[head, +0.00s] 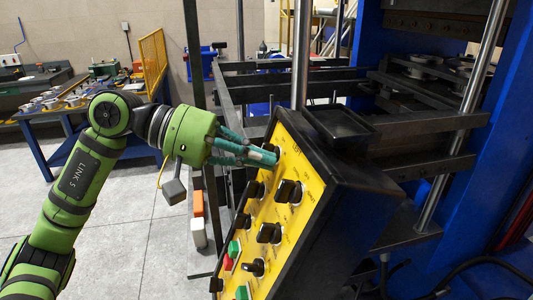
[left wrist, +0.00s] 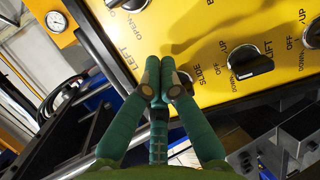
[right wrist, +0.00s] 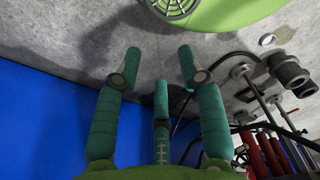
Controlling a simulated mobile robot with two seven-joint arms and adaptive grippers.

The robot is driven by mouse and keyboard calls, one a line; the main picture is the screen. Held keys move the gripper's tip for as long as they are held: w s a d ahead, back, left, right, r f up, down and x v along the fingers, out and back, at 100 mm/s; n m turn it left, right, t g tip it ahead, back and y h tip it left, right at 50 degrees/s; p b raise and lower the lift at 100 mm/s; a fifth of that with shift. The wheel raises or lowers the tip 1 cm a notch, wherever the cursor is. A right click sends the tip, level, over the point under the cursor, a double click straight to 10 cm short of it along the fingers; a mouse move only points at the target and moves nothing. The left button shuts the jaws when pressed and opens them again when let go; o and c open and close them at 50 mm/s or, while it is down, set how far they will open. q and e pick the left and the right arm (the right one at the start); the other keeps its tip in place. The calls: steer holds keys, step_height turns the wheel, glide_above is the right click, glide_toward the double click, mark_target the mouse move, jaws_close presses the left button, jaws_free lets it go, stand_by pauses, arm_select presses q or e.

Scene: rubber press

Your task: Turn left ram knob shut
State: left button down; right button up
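The yellow control panel (head: 300,172) slopes up in the middle of the head view. In the left wrist view a black knob (left wrist: 110,4) is cut off by the top edge, beside the printed words OPEN and LEFT. In the head view a dark knob (head: 272,149) is partly hidden at the fingertips. My left gripper (head: 268,158) is at the panel's upper left. In the left wrist view its fingertips (left wrist: 160,80) are together, with nothing visible between them; contact with the panel is unclear. My right gripper (right wrist: 158,65) is open and empty, away from the panel.
Other black knobs (head: 289,191) and green and red buttons (head: 234,248) crowd the panel below. A black tray (head: 340,124) and a steel post (head: 301,60) stand behind its top. The blue press frame (head: 490,130) is at right. Open floor lies at left.

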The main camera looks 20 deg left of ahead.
mark_target(287, 191)
arm_select(q)
steer(key=s+d, duration=0.1)
steer(key=s+d+p, duration=0.1)
steer(key=shift+s+r, duration=0.1)
steer(key=shift+s, duration=0.25)
steer(key=shift+s+d, duration=0.1)
steer(key=shift+s, duration=0.25)
arm_select(e)
steer(key=d+r, duration=0.2)
steer(key=shift+w+d+r, duration=0.2)
steer(key=shift+d, duration=0.1)
arm_select(q)
steer(key=shift+d, duration=0.1)
arm_select(e)
steer(key=shift+a, duration=0.1)
